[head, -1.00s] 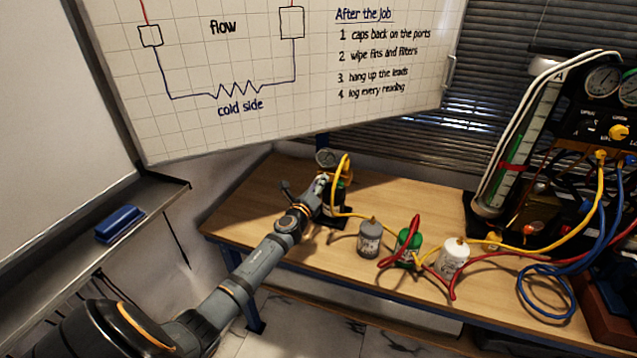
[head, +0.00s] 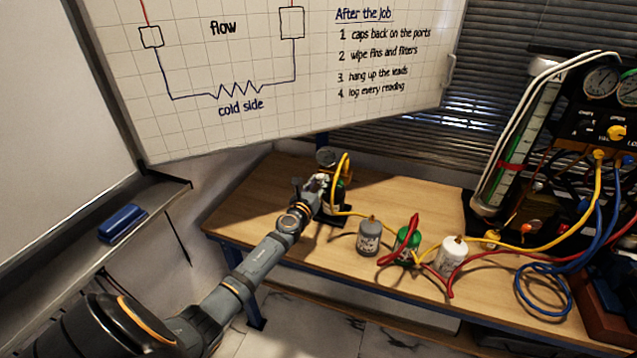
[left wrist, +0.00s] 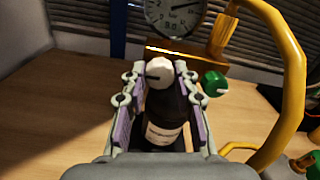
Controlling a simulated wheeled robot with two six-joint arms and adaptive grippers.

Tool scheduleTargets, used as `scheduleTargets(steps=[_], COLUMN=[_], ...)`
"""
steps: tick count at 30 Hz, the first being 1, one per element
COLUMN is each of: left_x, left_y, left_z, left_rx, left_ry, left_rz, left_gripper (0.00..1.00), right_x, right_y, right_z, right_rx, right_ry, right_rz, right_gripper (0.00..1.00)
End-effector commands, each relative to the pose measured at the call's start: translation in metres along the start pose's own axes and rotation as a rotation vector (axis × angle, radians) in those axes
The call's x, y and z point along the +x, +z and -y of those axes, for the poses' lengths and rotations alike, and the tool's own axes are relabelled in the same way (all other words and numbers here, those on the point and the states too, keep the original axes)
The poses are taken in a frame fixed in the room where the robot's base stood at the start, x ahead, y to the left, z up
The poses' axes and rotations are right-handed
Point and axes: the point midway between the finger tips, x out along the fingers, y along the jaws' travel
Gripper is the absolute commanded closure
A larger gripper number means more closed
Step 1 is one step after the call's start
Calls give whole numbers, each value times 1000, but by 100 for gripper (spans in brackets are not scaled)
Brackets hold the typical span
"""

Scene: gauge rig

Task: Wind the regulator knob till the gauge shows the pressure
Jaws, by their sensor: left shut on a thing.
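In the head view the gauge (head: 325,157) stands at the back left of the bench. Below it is the dark regulator body (left wrist: 166,115) with a white label. The pale regulator knob (left wrist: 159,72) is at its top. My left gripper (head: 318,184) is shut on the knob, one finger on each side. In the left wrist view the fingertips (left wrist: 160,75) flank it. My right gripper is not in view.
A yellow hose (left wrist: 294,80) arches close on the right of my gripper, with a green part (left wrist: 214,84) nearby. Grey (head: 369,239), green (head: 406,246) and white (head: 452,258) canisters stand along the bench. Bare wood (head: 256,190) lies left of my gripper.

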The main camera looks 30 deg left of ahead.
Motion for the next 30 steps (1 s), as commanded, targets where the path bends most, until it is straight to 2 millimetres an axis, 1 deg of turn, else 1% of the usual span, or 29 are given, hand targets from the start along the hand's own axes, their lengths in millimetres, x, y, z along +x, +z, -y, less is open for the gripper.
scheduleTargets(steps=[12, 13, 17, 18, 26, 28, 30], left_x=[0, 0, 0, 0, -1, -5, -14], left_y=[-2, -2, -2, -2, -1, -1, -1], left_z=[0, 0, 0, 0, 0, 0, -1], left_rx=[6, 6, 6, 6, 6, 7, 7], left_ry=[0, 0, 0, 0, 0, -1, -1], left_rz=[-3, -3, -3, -2, -1, -1, -1], left_gripper=[100, 68, 51, 48, 48, 48, 48], right_x=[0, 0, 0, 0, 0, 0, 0], right_y=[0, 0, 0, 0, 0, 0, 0], right_z=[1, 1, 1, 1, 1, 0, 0], right_rx=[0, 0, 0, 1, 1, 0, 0], right_ry=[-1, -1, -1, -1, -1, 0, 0], right_rz=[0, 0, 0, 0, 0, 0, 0], right_gripper=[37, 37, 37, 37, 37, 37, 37])
